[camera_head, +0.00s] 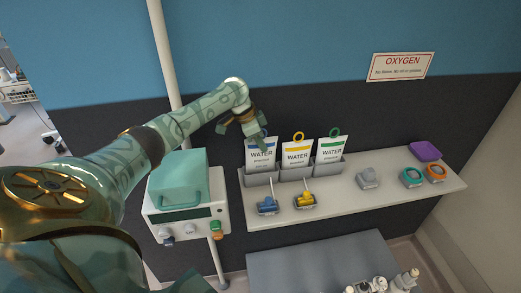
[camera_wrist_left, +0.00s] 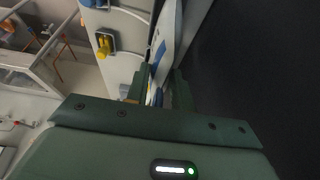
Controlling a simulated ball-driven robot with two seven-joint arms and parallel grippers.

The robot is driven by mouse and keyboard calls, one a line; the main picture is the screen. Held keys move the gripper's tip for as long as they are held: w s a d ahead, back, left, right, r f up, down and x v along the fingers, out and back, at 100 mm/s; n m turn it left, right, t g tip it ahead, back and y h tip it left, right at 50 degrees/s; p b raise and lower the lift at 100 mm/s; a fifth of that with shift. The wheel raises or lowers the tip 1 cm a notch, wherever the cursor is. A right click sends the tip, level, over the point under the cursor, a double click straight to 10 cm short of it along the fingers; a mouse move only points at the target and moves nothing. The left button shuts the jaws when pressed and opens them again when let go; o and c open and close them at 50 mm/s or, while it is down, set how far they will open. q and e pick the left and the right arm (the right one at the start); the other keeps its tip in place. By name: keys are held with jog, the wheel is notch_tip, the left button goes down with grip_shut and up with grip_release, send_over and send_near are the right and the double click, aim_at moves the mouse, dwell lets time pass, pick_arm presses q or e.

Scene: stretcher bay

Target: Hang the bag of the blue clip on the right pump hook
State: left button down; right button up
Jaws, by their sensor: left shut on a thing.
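The blue-banded WATER bag (camera_head: 261,157) stands upright at the left slot of the grey holder on the shelf. My left gripper (camera_head: 259,143) is at its top and shut on it; the bag's ring is mostly hidden by the fingers. In the left wrist view the bag (camera_wrist_left: 167,38) shows nearly edge-on between the fingers (camera_wrist_left: 158,92). The blue clip (camera_head: 267,205) lies on the shelf in front of this bag. The white pump (camera_head: 188,212) is to the left on a pole; I cannot make out its right hook clearly. My right gripper is out of view.
Yellow (camera_head: 298,156) and green (camera_head: 329,150) WATER bags stand close on the right. A yellow clip (camera_head: 305,200), grey clip (camera_head: 368,177), teal ring (camera_head: 411,177) and orange ring (camera_head: 434,173) lie on the shelf (camera_head: 340,200). A teal container (camera_head: 178,178) tops the pump.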

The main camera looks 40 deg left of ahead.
pick_arm(q)
notch_tip(320, 180, down, 2)
jog(key=shift+d+f+p, duration=0.1)
jog(key=shift+f+p, duration=0.05)
jog(key=shift+p, duration=0.4)
jog(key=shift+f, duration=0.25)
jog(key=c, duration=1.2)
grip_release()
jog(key=shift+f, duration=0.1)
jog(key=shift+f+b, duration=0.15)
jog(key=shift+b, duration=0.65)
jog(key=v, duration=1.1)
jog(key=a+p+v, duration=0.1)
jog(key=v, duration=0.4)
jog(key=shift+w+r, duration=0.1)
jog(key=shift+r, duration=0.15)
